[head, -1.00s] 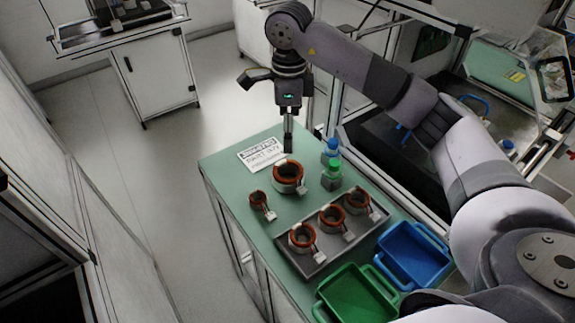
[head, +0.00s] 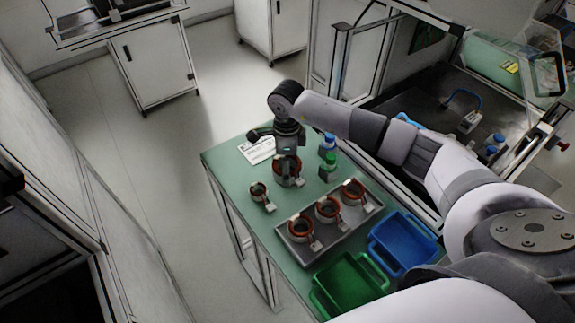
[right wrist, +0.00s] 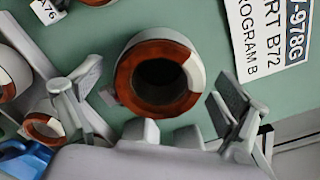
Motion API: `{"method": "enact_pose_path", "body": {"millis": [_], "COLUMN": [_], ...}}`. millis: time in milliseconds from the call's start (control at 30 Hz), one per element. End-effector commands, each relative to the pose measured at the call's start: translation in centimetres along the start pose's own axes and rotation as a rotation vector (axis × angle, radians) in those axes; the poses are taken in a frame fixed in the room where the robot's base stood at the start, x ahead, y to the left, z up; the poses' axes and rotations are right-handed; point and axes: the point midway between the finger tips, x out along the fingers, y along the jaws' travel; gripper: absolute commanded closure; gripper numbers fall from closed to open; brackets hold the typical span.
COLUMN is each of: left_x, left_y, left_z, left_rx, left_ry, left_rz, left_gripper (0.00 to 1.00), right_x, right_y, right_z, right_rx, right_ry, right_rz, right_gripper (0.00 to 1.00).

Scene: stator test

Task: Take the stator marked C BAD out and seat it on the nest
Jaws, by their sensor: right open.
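My right gripper (head: 287,152) is low over a large copper-and-white stator (head: 287,176) on the green table, partly covering it. In the right wrist view the stator (right wrist: 158,78) lies between the open fingers (right wrist: 160,95), with gaps on both sides. Three stators (head: 301,230) (head: 327,209) (head: 353,192) sit in a grey tray (head: 318,252). A small stator (head: 259,192) stands left of the tray. No C BAD mark is readable; a white tag (right wrist: 48,10) in the wrist view seems to read A76. I cannot identify a nest. My left gripper is out of view.
A printed sign (head: 260,150) lies behind the large stator. A blue-capped bottle (head: 327,146) and a green-capped bottle (head: 329,166) stand close to its right. A blue bin (head: 405,244) and a green bin (head: 352,287) are at the front. An open machine bay (head: 440,110) is at right.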

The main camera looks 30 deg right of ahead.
Motion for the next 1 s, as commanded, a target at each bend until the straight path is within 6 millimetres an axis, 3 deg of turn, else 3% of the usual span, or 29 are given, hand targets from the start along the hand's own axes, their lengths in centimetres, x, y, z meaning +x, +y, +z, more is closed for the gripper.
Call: {"method": "enact_pose_path", "body": {"millis": [333, 1000], "left_x": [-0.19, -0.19], "left_y": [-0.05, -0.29], "left_z": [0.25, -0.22], "left_rx": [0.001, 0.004], "left_ry": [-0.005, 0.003], "left_rz": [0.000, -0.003], "left_gripper": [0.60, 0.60], "right_x": [0.94, 0.87], "right_y": [0.00, -0.02], "right_z": [0.00, -0.02], "right_rx": [-0.001, 0.000], "right_ry": [0.000, 0.000], "right_rz": [-0.001, -0.001], "right_gripper": [0.07, 0.52]}}
